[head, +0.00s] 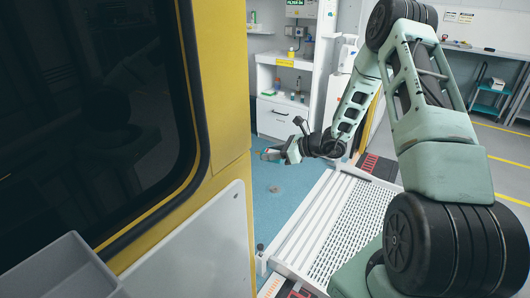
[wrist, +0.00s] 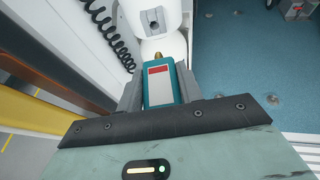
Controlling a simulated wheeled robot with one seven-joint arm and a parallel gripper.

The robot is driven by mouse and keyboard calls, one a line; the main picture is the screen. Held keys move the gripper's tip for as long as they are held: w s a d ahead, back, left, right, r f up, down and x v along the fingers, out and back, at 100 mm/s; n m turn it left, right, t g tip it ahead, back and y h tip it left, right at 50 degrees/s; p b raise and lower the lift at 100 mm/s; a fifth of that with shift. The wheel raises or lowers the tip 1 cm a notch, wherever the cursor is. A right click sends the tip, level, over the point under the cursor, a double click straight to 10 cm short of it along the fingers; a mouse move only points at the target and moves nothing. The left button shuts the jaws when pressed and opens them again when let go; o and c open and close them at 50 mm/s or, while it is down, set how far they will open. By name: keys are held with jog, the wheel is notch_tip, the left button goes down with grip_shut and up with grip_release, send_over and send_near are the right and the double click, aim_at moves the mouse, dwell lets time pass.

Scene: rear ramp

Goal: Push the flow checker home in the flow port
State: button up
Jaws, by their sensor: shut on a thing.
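My gripper (wrist: 158,84) is shut on the flow checker (wrist: 159,86), a teal block with a red and white label and a brass tip that points away from the gripper. One grey finger lies along each side of it. In the head view my gripper (head: 272,154) is held out over the blue floor beside the yellow door edge, and the flow checker is barely visible there. The brass tip points toward white rounded parts (wrist: 157,48) in the wrist view. I cannot make out the flow port in either view, and I cannot tell whether the tip touches anything.
A black coiled cord (wrist: 105,25) hangs left of the white parts. The yellow door (head: 222,90) with dark glass fills the left of the head view. A white cabinet (head: 284,112) with small items stands behind. A slatted ramp (head: 335,225) lies below my arm. The blue floor (head: 277,190) looks mostly clear.

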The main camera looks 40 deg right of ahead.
jog(key=shift+s, duration=0.1)
dwell(0.3)
jog(key=shift+w+a+b, duration=0.25)
jog(key=shift+w+a, duration=0.3)
jog(key=shift+w, duration=0.25)
jog(key=shift+w+a+b, duration=0.25)
jog(key=shift+w+a, duration=0.25)
jog(key=shift+w, duration=0.25)
jog(key=shift+w+a+b, duration=0.25)
jog(key=shift+w+a, duration=0.3)
jog(key=shift+w, duration=0.25)
jog(key=shift+w+a+b, duration=0.45)
jog(key=shift+w, duration=0.2)
jog(key=shift+w+a+b, duration=0.4)
jog(key=shift+w, duration=0.25)
dwell(0.8)
jog(key=o, duration=1)
jog(key=shift+o, duration=0.2)
jog(key=v, duration=1.7)
jog(key=shift+b, duration=0.3)
jog(key=shift+s, duration=0.15)
